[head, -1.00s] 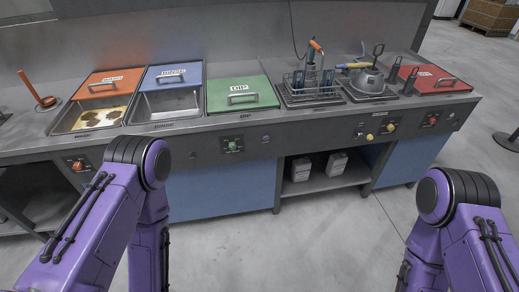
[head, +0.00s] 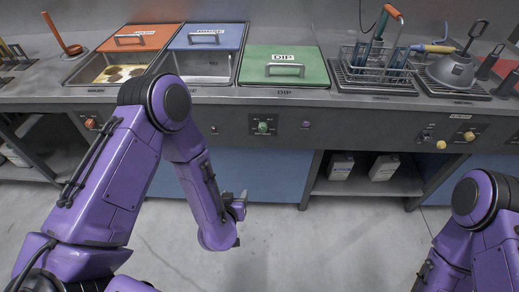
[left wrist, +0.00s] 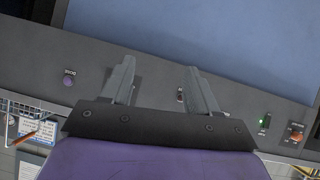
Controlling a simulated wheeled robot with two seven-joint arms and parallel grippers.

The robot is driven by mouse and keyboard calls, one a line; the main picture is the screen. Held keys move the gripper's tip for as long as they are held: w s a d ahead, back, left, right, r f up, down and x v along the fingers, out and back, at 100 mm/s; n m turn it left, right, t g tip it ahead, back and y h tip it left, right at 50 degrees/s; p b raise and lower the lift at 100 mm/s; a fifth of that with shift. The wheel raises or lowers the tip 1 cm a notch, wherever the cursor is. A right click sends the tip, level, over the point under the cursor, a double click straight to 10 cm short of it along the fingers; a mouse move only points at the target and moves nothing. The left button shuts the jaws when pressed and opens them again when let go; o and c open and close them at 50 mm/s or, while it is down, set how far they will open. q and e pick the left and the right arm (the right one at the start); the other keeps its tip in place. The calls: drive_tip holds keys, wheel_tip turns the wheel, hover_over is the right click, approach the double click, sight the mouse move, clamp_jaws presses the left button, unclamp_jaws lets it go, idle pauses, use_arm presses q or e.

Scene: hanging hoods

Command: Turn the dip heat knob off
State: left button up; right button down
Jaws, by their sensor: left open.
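The dip heat knob (head: 263,127) is a small green knob on the dark front panel (head: 350,134), below the green DIP lid (head: 284,66). Its turn position is too small to read. My left gripper (head: 240,201) is low in front of the blue cabinet front, below and left of the knob, and apart from it. In the left wrist view the left gripper (left wrist: 160,64) is open, with nothing between its fingers. The green knob cannot be made out there. My right gripper is out of the picture.
A purple button (head: 305,124) is right of the green knob. An orange knob (head: 90,123) is far left, and yellow knobs (head: 441,145) are right.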

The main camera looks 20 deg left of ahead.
use_arm(q)
drive_tip(key=w+d+r+t+y+b, duration=0.1)
drive_tip(key=w+d+t+b, duration=0.15)
drive_tip(key=w, duration=0.35)
drive_tip(key=w+d+r+t+b, duration=0.1)
drive_tip(key=w+t+b, duration=0.15)
drive_tip(key=w, duration=0.25)
drive_tip(key=t+y+b, duration=0.1)
drive_tip(key=b, duration=0.1)
approach(263, 129)
drive_tip(key=x, duration=0.8)
drive_tip(key=shift+w+a+p, duration=0.1)
drive_tip(key=shift+p, duration=0.2)
drive_tip(key=c, duration=1)
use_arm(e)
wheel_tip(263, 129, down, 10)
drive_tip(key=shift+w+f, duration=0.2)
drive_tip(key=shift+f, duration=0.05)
